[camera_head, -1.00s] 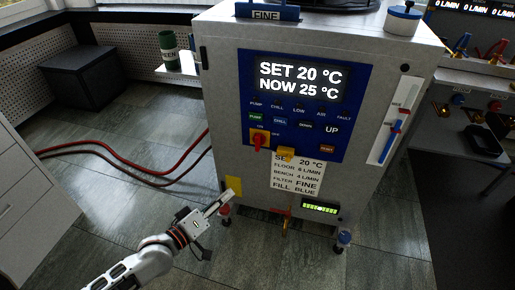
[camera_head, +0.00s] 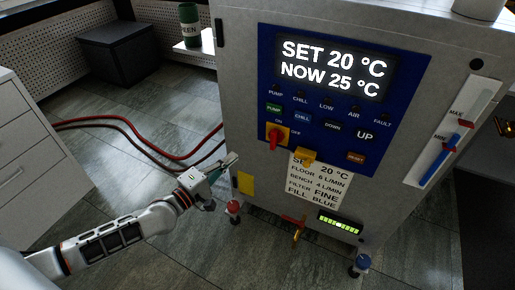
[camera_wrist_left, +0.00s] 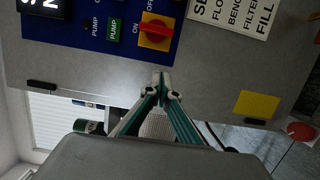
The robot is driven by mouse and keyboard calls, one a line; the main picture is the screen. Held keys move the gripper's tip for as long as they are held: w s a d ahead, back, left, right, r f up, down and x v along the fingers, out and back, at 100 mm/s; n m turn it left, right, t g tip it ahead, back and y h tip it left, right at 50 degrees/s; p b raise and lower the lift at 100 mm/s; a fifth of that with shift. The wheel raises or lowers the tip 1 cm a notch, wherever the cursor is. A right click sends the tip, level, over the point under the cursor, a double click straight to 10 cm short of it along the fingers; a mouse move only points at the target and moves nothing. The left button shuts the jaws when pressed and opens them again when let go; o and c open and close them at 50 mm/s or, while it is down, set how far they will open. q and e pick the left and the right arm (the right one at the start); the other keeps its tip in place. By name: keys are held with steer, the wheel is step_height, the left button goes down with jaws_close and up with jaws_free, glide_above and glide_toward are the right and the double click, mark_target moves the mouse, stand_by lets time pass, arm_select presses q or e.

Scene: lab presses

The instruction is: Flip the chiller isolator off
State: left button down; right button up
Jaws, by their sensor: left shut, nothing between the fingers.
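The chiller isolator (camera_head: 277,135) is a red rotary handle on a yellow plate, low on the left of the chiller's blue panel. It also shows at the top of the left wrist view (camera_wrist_left: 155,31), with ON and OFF marked beside it. The handle appears to line up with ON. My left gripper (camera_head: 233,160) is beside the chiller's lower left edge, left of and lower than the isolator, and apart from it. Its fingers meet at the tips in the left wrist view (camera_wrist_left: 160,84), with nothing between them. My right gripper is out of view.
The chiller body (camera_head: 238,90) is a grey cabinet whose display reads SET 20, NOW 25. Red hoses (camera_head: 140,160) lie on the floor at left. A green bottle (camera_head: 189,25) stands behind.

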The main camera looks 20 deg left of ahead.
mark_target(274, 138)
arm_select(q)
steer(key=w+d, duration=0.6)
steer(key=w, duration=0.3)
steer(key=shift+w+d+b, duration=0.2)
steer(key=shift+d+b, duration=0.15)
steer(key=shift+d, duration=0.05)
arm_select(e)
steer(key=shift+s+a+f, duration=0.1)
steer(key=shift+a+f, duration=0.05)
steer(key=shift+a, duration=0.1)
arm_select(q)
steer(key=shift+d+f, duration=0.1)
steer(key=shift+f, duration=0.05)
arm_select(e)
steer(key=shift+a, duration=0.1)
